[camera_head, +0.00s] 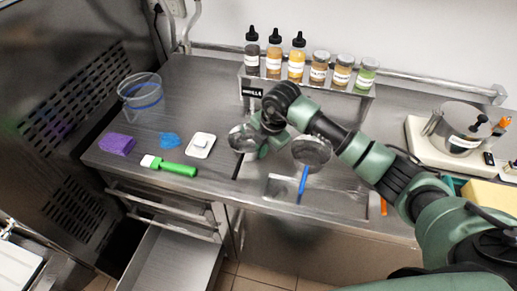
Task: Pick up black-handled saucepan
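A small round metal pan (241,138), which I take to be the black-handled saucepan, sits on the steel counter (190,90). A dark handle (239,167) runs from it toward the counter's front edge. My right gripper (262,149) reaches in from the right and hangs low beside the pan's right side, partly covering it. I cannot tell whether the gripper touches it, or whether its fingers are open. A second round metal pan or strainer (311,152) with a blue handle (302,184) lies to the right, close to my arm. My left gripper is out of view.
Several bottles and jars stand on a rack (309,87) behind. A clear container (142,98), purple sponge (117,144), green brush (174,168) and white device (201,144) lie to the left. A scale with a metal pot (455,129) stands at right. A drawer (175,262) is open below.

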